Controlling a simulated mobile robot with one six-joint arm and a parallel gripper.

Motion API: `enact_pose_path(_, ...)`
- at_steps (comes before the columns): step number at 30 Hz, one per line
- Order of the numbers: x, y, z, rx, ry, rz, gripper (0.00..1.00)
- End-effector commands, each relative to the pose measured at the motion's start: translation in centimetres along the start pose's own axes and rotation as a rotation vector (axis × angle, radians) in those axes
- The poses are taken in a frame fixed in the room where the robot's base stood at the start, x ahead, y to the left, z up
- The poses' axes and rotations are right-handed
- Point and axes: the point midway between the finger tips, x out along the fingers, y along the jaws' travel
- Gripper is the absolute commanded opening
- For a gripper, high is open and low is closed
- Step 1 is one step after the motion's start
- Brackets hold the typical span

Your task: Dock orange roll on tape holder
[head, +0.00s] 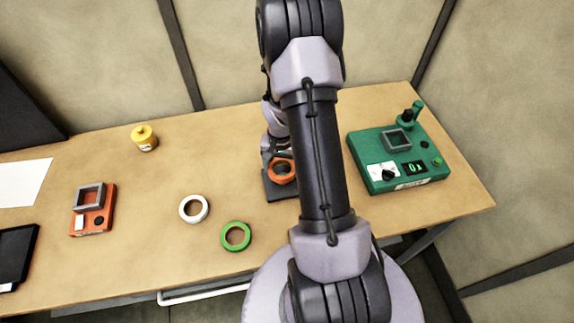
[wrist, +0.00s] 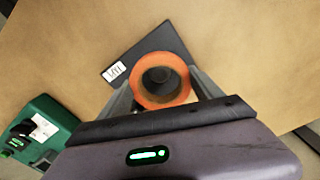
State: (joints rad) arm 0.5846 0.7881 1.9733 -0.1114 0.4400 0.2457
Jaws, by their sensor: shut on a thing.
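The orange roll (wrist: 161,99) is between the two fingers of my gripper (wrist: 165,92), which is shut on it. The roll sits over the tape holder, a dark base plate (wrist: 137,57) with a white label. A dark round post shows inside the roll's hole in the wrist view. I cannot tell whether the roll rests on the base or is held a little above it. In the head view the orange roll (head: 281,172) shows at the holder's base (head: 279,192), partly hidden by my arm.
A white roll (head: 194,208) and a green roll (head: 236,236) lie left of the holder. A green device (head: 400,157) stands to the right. An orange device (head: 93,209) and a yellow container (head: 144,138) are farther left. Bare table lies between them.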

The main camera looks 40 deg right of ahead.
Motion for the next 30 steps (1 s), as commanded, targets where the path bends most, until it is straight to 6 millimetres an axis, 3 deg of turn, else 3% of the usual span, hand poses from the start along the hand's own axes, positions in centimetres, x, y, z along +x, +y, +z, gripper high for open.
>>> enact_pose_path(3,2.1,0.0,0.0,0.001,0.0,0.0,0.34)
enact_pose_path(9,4.2,0.1,0.0,0.001,0.0,0.0,0.34)
enact_pose_path(30,4.2,0.1,0.0,0.002,0.0,0.0,0.34)
